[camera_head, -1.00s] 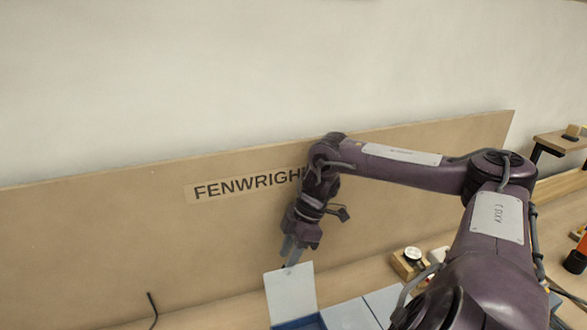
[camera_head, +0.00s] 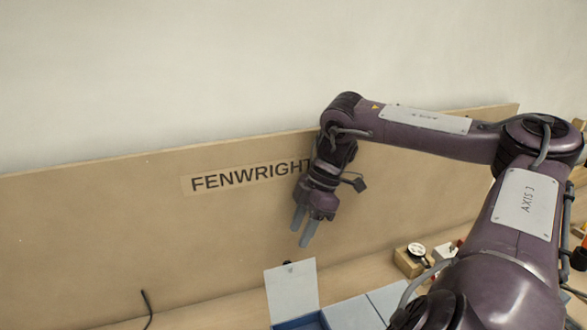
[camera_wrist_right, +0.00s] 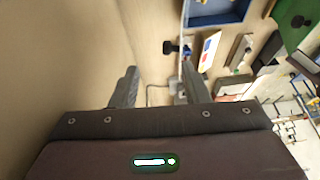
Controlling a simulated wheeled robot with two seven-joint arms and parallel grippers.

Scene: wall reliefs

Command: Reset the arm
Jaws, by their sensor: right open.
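My right arm comes in from the right in the head view, its purple links bent in front of the wooden board. My right gripper (camera_head: 304,232) points down, open and empty, above the blue box. Its two grey fingers also show apart in the right wrist view (camera_wrist_right: 158,90), with nothing between them. My left gripper is in neither view.
A board lettered FENWRIGHT (camera_head: 100,230) stands along the wall. Below my gripper is a blue box with a raised pale lid (camera_head: 291,290); a dark knob shows just above the lid. A wooden block with a round dial (camera_head: 411,262) stands to its right. A dark cable (camera_head: 148,308) rises at lower left.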

